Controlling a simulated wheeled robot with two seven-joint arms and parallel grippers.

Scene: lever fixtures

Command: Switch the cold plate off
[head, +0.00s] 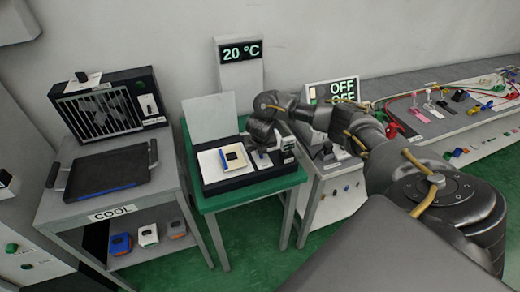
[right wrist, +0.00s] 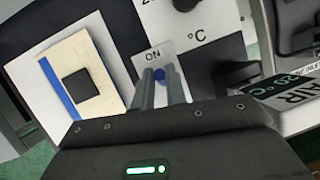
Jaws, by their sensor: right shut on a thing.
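The cold plate (head: 212,187) is a dark unit on the green table (head: 250,200), with a cream slab (head: 208,162) edged in blue on top. The slab shows in the right wrist view (right wrist: 102,52) with a small black block (right wrist: 80,86) on it. The fingers hide most of the lever and the lower part of the plate. In the head view my right gripper (head: 265,150) is at the unit's right side.
A display (head: 241,51) reading 20 °C stands behind the table. A cooling rack with a black tray (head: 110,170) is at the left. A panel (head: 335,91) reading OFF twice and a bench with coloured leads (head: 440,110) are at the right, beside my right arm.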

